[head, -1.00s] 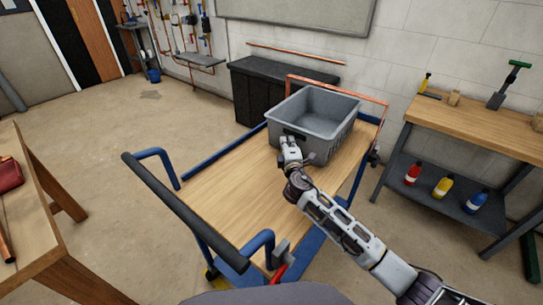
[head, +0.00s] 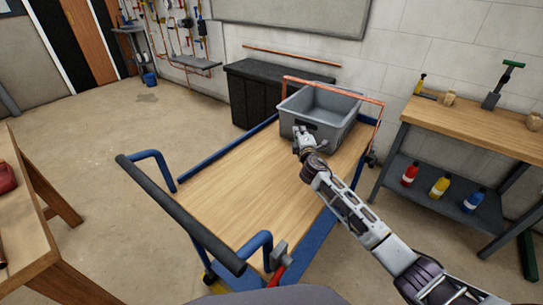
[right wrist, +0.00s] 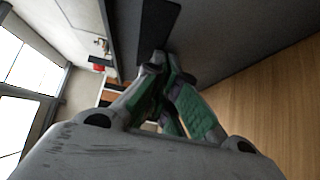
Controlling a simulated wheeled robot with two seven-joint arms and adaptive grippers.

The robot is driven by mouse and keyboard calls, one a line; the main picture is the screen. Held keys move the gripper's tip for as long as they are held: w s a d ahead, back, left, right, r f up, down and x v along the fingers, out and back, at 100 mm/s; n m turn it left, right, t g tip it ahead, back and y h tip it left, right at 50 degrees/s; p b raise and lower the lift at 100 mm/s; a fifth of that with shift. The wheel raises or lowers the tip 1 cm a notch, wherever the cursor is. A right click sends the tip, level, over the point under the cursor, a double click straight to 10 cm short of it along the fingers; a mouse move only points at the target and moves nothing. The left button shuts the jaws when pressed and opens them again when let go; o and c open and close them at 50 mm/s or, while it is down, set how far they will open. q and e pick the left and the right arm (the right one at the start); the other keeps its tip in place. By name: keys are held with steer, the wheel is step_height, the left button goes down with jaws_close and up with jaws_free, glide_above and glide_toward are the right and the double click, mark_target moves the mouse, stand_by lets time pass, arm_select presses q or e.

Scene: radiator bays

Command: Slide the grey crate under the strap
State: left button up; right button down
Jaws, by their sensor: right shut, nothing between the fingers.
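The grey crate (head: 326,131) stands upright and empty on the wooden deck of the blue trolley (head: 235,185), at its far end. The orange strap (head: 340,90) forms a raised loop across that end. The crate's far rim is at the strap, with the strap's top bar passing across its far part; how far under it reaches is hard to tell. My right gripper (head: 299,131) is shut and empty, its fingertips at the crate's near wall by the dark handle slot. The right wrist view shows the shut fingers (right wrist: 160,62) against the grey wall (right wrist: 225,35). My left gripper is out of view.
The trolley's black push handle (head: 180,212) is at the near left. A workbench (head: 480,128) with bottles on its lower shelf stands at right. A dark cabinet (head: 262,92) is behind the trolley. The deck nearer me is bare.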

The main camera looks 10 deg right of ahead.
steer(key=shift+s, duration=0.55)
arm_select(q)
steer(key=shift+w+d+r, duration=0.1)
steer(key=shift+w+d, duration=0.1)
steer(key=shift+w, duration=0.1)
arm_select(e)
steer(key=shift+s+a, duration=0.2)
steer(key=shift+s, duration=5.25)
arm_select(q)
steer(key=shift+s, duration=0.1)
